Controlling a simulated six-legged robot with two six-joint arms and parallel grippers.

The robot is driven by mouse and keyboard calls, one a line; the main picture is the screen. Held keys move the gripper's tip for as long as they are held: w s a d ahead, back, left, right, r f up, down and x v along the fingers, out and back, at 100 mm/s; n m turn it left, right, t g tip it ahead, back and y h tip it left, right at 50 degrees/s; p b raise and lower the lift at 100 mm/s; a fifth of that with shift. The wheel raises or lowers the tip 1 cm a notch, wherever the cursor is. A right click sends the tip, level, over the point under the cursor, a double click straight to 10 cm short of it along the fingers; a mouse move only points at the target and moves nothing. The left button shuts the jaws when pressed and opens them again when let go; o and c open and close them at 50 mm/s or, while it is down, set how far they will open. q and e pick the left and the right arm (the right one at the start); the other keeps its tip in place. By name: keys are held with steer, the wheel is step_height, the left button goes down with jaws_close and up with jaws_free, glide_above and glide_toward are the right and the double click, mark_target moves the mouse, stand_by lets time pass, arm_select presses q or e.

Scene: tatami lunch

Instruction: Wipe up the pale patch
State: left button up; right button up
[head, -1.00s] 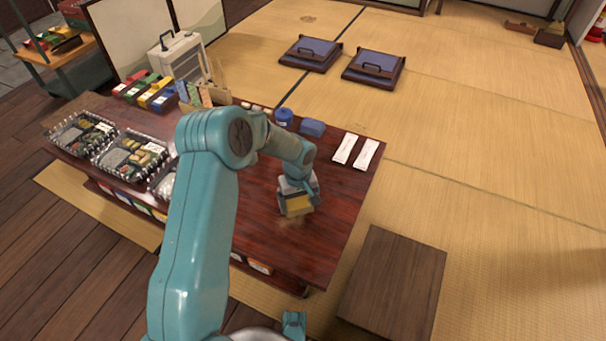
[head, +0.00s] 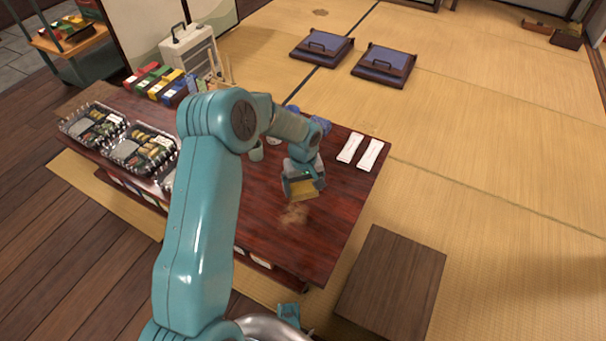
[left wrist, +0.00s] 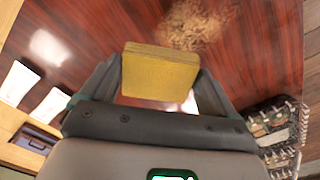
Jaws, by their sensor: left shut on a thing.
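The pale patch (head: 294,213) is a beige, speckled smear on the dark red table, just on the near side of my left gripper. It also shows at the top of the left wrist view (left wrist: 195,28). My left gripper (head: 304,183) is shut on a yellow sponge (head: 302,192), which shows as a flat block between the fingers in the left wrist view (left wrist: 160,72). The sponge is beside the patch, on its far side. I cannot tell whether it touches the table.
Clear-lidded lunch boxes (head: 138,148) line the table's left side. Two white packets (head: 370,154) lie at its far right corner. A small greenish cup (head: 256,151) stands near my left forearm. A wooden block (head: 392,285) stands on the tatami at right.

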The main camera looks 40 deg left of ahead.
arm_select(q)
steer(key=shift+r+p, duration=0.75)
steer(key=shift+r, duration=0.8)
